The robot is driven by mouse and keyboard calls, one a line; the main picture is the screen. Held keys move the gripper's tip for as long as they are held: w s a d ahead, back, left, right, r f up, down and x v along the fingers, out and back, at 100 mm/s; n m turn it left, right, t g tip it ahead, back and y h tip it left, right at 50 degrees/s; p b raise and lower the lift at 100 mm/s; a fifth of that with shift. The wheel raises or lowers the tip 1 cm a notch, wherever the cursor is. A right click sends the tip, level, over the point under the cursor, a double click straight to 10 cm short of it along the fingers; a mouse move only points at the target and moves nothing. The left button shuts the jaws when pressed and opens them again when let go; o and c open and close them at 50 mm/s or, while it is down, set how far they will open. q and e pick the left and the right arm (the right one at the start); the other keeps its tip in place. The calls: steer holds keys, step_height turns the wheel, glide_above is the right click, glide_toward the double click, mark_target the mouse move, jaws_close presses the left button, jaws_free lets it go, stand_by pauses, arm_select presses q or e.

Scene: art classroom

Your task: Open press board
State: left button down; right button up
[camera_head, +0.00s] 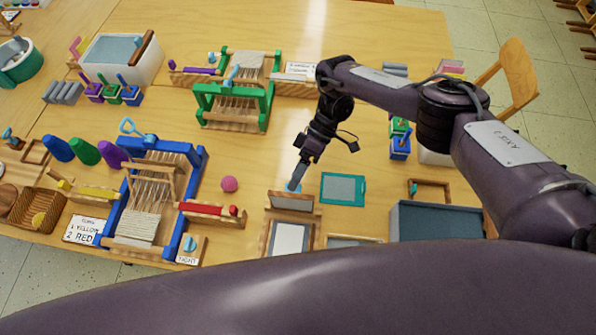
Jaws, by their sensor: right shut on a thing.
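The press board, a small wooden press with a pale sheet on its base (290,238), stands near the front edge of the table. Its board (291,202) is tilted up at the far side of the base, with a light blue tab at its top edge. My right gripper (294,186) reaches down from the upper right and is shut on the press board at this tab. The fingertips are small and partly hidden. My left gripper is out of view.
A teal-framed screen (343,189) lies just right of the press. A grey-blue tray (436,222) stands farther right. A pink ball (229,184) and a blue loom (190,190) are to the left.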

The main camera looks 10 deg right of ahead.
steer(key=shift+d+f, duration=0.25)
steer(key=shift+f, duration=0.2)
steer(key=shift+c, duration=0.3)
steer(key=shift+w+d, duration=0.15)
steer(key=shift+w, duration=0.05)
steer(key=shift+c, duration=0.4)
steer(key=b+v, duration=0.1)
steer(key=v, duration=0.2)
steer(key=b+v, duration=0.2)
steer(key=v, duration=0.2)
steer(key=shift+r, duration=0.3)
steer(key=c, duration=0.3)
steer(key=shift+r, duration=0.4)
steer(key=shift+r, duration=0.1)
